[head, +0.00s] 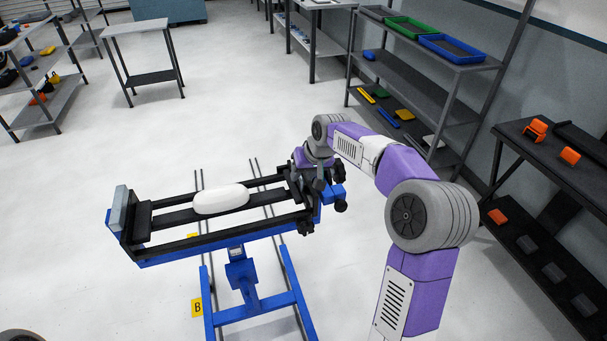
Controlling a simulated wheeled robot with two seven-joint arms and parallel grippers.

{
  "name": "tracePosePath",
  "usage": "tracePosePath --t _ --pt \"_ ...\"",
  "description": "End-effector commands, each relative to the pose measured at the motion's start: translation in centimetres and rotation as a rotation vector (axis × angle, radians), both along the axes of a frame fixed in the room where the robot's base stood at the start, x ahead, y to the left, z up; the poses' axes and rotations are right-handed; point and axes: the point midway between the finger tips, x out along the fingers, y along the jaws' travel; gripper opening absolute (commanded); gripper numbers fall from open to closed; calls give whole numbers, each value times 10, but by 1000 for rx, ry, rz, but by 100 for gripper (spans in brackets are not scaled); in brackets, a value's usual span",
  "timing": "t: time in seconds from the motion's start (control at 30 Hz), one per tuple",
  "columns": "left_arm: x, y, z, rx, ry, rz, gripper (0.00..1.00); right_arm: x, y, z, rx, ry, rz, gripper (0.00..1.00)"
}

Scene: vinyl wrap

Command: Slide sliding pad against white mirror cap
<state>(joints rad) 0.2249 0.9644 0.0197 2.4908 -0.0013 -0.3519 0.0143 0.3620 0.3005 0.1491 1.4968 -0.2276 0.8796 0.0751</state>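The white mirror cap (220,198) is a smooth, rounded oblong. It lies lengthwise on the dark rails of a blue-framed holder (190,251). A dark upright block (142,222) stands near the holder's left end, with a gap between it and the cap. I cannot tell for sure which part is the sliding pad; dark parts at the right end are partly hidden by my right gripper. My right gripper (304,190) is at the holder's right end, apart from the cap. Its fingers blend into the dark parts, so its opening is unclear. My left gripper is out of view.
A grey plate (118,210) closes the holder's left end. The holder stands on a blue stand (240,275) on the white floor. A shelf with trays (450,48) stands at the back right, and a dark rack (560,185) at the right. Floor left of the holder is clear.

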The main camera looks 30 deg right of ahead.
Motion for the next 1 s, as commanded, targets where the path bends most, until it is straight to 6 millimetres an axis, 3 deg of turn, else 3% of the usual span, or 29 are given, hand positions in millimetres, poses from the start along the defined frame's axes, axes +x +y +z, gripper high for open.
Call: tracePosePath --t 0.17,0.4,0.43,0.77,0.87,1.0 --pt "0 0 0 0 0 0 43 0 0 0 0 0 0 38" --pt "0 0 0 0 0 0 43 0 0 0 0 0 0 1" --pt "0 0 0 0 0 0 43 0 0 0 0 0 0 0" --pt "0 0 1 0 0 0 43 1 7 1 1 1 1 0" --pt "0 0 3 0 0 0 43 5 20 1 1 1 5 0" --pt "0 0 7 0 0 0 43 12 52 1 1 1 9 0"
